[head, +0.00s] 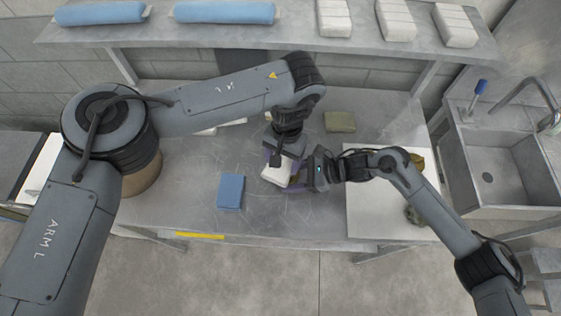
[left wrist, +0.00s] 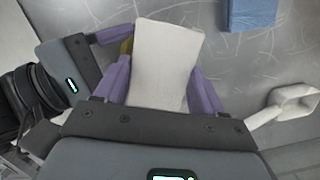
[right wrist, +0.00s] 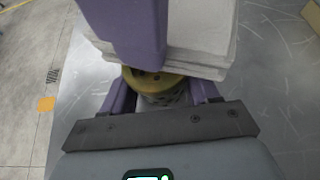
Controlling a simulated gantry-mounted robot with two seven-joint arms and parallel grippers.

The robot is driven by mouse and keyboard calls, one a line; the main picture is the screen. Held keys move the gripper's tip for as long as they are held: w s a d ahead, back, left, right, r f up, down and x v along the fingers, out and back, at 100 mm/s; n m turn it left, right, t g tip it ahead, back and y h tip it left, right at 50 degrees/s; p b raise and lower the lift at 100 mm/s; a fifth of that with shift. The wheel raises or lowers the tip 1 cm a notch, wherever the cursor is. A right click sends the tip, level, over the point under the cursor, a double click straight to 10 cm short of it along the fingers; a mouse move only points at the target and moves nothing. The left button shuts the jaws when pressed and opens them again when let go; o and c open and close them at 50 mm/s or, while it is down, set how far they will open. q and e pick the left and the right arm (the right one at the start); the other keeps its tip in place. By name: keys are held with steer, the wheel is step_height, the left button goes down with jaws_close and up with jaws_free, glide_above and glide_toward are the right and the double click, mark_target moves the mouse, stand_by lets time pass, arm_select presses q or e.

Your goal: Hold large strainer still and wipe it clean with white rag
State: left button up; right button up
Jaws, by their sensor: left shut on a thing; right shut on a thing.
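The white rag (head: 276,173) is a folded, thick cloth. My left gripper (head: 283,163) comes down from above and is shut on it; in the left wrist view the rag (left wrist: 166,62) stands out between the purple fingers. The large strainer (right wrist: 160,86) has a brassy yellow end and a grey perforated body. My right gripper (head: 299,177) comes from the right and is shut on the strainer. In the right wrist view the rag (right wrist: 205,45) lies over or against the strainer, hiding its far part. The strainer is mostly hidden in the head view.
A folded blue cloth (head: 230,191) lies left of the grippers, and a folded green cloth (head: 340,121) behind. A white mat (head: 365,218) on the right holds a yellowish and a grey object. A sink (head: 500,165) stands farther right. The steel table's front left is clear.

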arm_select(q)
steer(key=shift+w+d, duration=0.25)
steer(key=shift+w, duration=0.2)
steer(key=shift+s+a, duration=0.3)
steer(key=shift+s, duration=0.4)
steer(key=shift+s+a, duration=0.25)
steer(key=shift+s, duration=0.4)
steer(key=shift+w+d, duration=0.3)
steer(key=shift+w, duration=0.4)
steer(key=shift+w+d, duration=0.25)
steer(key=shift+w, duration=0.4)
steer(key=shift+s+a, duration=0.3)
steer(key=shift+s, duration=0.4)
steer(key=shift+s+a, duration=0.3)
steer(key=shift+s, duration=0.35)
steer(key=shift+w+d, duration=0.3)
steer(key=shift+w, duration=0.4)
steer(key=shift+w+d, duration=0.3)
steer(key=shift+w, duration=0.35)
steer(key=shift+s+a, duration=0.3)
steer(key=shift+s, duration=0.4)
steer(key=shift+s+a, duration=0.3)
steer(key=shift+s, duration=0.35)
steer(key=shift+r, duration=0.1)
steer(key=a+r, duration=0.5)
steer(key=r, duration=0.5)
